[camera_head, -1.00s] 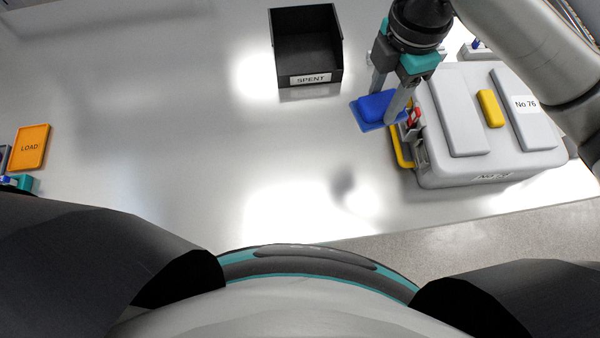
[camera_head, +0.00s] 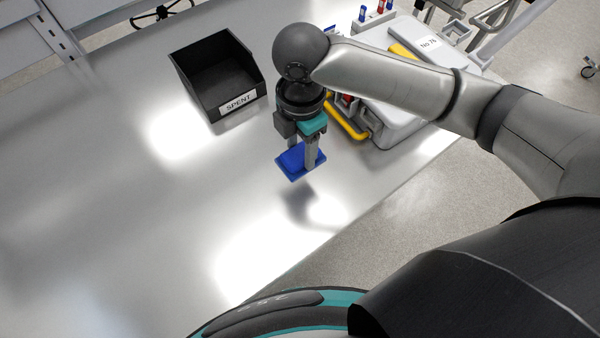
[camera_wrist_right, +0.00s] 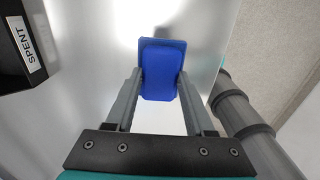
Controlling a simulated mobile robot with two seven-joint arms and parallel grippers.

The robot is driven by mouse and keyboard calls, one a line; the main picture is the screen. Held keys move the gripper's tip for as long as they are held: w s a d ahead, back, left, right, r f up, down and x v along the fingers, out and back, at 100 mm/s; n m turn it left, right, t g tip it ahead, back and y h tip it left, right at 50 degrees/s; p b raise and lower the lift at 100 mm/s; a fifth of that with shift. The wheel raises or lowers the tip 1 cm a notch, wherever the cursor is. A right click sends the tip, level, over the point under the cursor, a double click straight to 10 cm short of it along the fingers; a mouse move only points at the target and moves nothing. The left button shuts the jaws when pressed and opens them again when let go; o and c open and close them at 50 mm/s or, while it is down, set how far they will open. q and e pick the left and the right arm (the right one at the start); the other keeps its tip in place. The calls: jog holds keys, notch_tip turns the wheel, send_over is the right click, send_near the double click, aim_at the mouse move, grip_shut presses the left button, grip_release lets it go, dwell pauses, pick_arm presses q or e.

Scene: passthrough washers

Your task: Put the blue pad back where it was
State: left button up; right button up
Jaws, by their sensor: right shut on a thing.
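The blue pad (camera_head: 299,161) is held by my right gripper (camera_head: 303,158), whose fingers are shut on it. It hangs above the bare table top, its shadow below it on the table. In the right wrist view the blue pad (camera_wrist_right: 161,68) sits between the two finger ends of the right gripper (camera_wrist_right: 160,85), with a raised block on a wider flat plate. My left gripper is not in view.
A black open bin marked SPENT (camera_head: 218,80) stands left of my right gripper. A light grey machine marked No.76 (camera_head: 405,125) with a yellow handle (camera_head: 347,122) is behind my right arm. A stand with small coloured tubes (camera_head: 372,18) is at the back. The table's left and middle are clear.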

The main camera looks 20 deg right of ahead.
notch_tip(320, 180, down, 10)
jog(key=shift+r+b, duration=0.25)
jog(key=shift+b, duration=0.3)
jog(key=o, duration=1.3)
jog(key=shift+f, duration=0.1)
notch_tip(320, 180, up, 12)
jog(key=shift+r+p, duration=0.15)
jog(key=shift+p, duration=0.65)
